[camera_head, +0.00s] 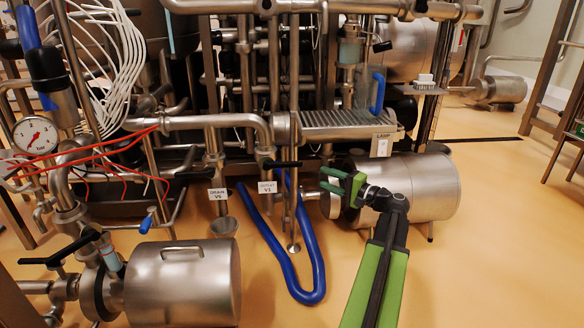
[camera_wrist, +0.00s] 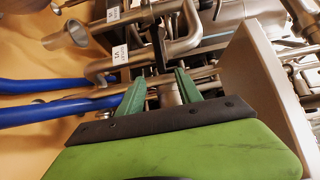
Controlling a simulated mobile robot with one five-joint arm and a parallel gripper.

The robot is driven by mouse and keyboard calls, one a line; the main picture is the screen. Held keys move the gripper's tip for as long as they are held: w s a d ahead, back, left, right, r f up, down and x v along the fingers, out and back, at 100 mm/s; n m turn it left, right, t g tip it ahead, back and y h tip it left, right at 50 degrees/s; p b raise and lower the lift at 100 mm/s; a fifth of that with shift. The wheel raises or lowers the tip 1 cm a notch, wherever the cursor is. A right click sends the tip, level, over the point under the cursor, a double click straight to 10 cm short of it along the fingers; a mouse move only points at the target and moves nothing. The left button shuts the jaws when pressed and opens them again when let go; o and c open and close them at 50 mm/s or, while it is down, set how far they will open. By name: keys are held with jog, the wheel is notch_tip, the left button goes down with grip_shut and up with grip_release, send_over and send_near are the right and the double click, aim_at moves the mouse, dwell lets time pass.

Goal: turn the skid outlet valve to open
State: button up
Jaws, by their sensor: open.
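The outlet valve has a black lever handle (camera_head: 283,164) just above the tag reading OUTLET V1 (camera_head: 267,187). The lever lies roughly level, crosswise to the upright pipe. My gripper (camera_head: 325,179) is open and empty, to the right of the lever and slightly lower, with its green fingers pointing left. In the wrist view, the fingers (camera_wrist: 160,84) are spread, and the black lever (camera_wrist: 159,48) shows beyond the gap between their tips. The V1 tag (camera_wrist: 120,55) is just left of it. I see no contact between fingers and lever.
A DRAIN V5 tag (camera_head: 218,194) and another black lever (camera_head: 196,172) are left of the outlet. A blue hose (camera_head: 300,290) loops below. A steel cylinder (camera_head: 435,187) stands behind my gripper; a grated steel tray (camera_head: 345,124) is above. Open floor lies in front.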

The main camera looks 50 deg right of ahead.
aim_at(294, 166)
jog(key=w, duration=0.5)
jog(key=w+a, duration=0.1)
jog(key=w, duration=0.9)
jog(key=shift+w+a, duration=0.2)
jog(key=shift+w, duration=0.15)
grip_shut()
jog(key=shift+s, duration=0.15)
